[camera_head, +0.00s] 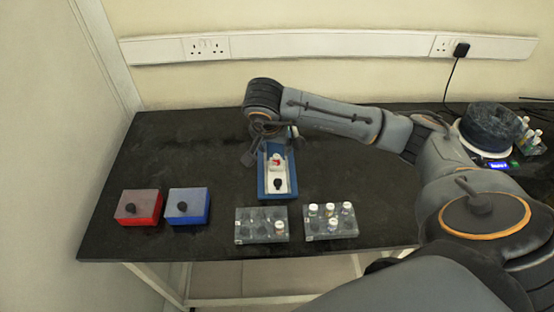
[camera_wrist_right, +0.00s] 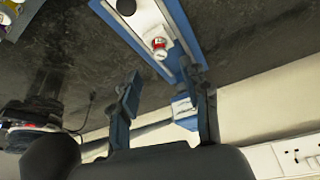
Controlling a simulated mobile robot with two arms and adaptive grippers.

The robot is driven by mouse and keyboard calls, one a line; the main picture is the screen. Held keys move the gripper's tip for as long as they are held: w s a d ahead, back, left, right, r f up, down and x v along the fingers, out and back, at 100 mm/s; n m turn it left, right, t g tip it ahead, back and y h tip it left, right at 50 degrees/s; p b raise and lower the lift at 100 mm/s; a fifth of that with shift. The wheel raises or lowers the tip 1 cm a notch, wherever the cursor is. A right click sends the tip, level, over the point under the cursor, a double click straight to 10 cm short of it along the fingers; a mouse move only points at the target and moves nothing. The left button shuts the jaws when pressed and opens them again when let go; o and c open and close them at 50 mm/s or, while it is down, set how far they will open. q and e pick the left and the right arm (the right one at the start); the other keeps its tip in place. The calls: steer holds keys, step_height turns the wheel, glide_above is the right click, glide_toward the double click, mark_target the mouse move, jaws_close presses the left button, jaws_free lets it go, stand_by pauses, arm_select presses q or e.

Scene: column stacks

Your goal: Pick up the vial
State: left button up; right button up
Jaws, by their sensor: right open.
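A small vial (camera_head: 276,161) with red and white colouring sits in a blue-edged holder with a pale inside (camera_head: 263,185). It also shows in the right wrist view (camera_wrist_right: 160,46), on the pale part of the holder (camera_wrist_right: 187,32). My right gripper (camera_head: 270,150) is over the far end of the holder. In the wrist view its two fingers (camera_wrist_right: 162,78) are spread apart with nothing between them, and the vial is beyond the tips. More vials stand in two clear racks: one in the left rack (camera_head: 250,228) and several in the right rack (camera_head: 345,229). My left gripper is not visible.
The dark bench (camera_head: 190,150) is clear at back left; a wall stands behind.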

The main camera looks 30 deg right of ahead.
mark_target(276, 156)
steer(key=p+x, duration=0.1)
steer(key=x, duration=0.4)
steer(key=shift+f+p, duration=0.3)
steer(key=shift+f, duration=0.05)
steer(key=shift+w+d+f, duration=0.15)
steer(key=shift+f, duration=0.3)
jaws_close()
steer(key=shift+r, duration=0.1)
